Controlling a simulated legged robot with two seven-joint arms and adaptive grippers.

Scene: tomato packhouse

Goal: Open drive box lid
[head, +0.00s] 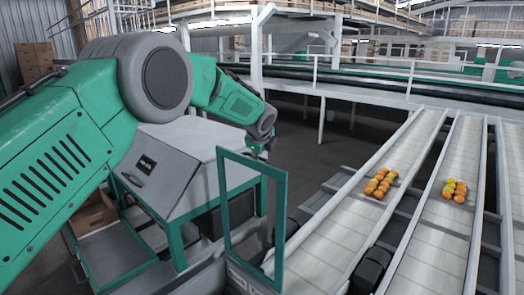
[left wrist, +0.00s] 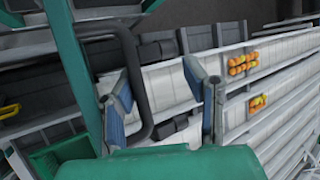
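A grey box (head: 200,180) with a flat top, a sloped front panel and a small dark label stands on a green frame, left of centre in the head view. I cannot tell for sure which part is the drive box lid. My left gripper (head: 262,143) is above the box's right side, near the top of a green upright frame (head: 223,200). In the left wrist view my left gripper (left wrist: 165,95) has its two fingers well apart. A dark bent handle bar (left wrist: 138,75) shows between them, closer to the left finger; contact cannot be told. My right gripper is out of view.
Pale conveyor lanes (head: 350,215) run at the right, carrying clusters of orange tomatoes (head: 381,182). A railing (head: 360,65) and another conveyor cross behind. Cardboard boxes (head: 34,62) are stacked at the far left. Dark floor (head: 310,140) is clear between the box and the lanes.

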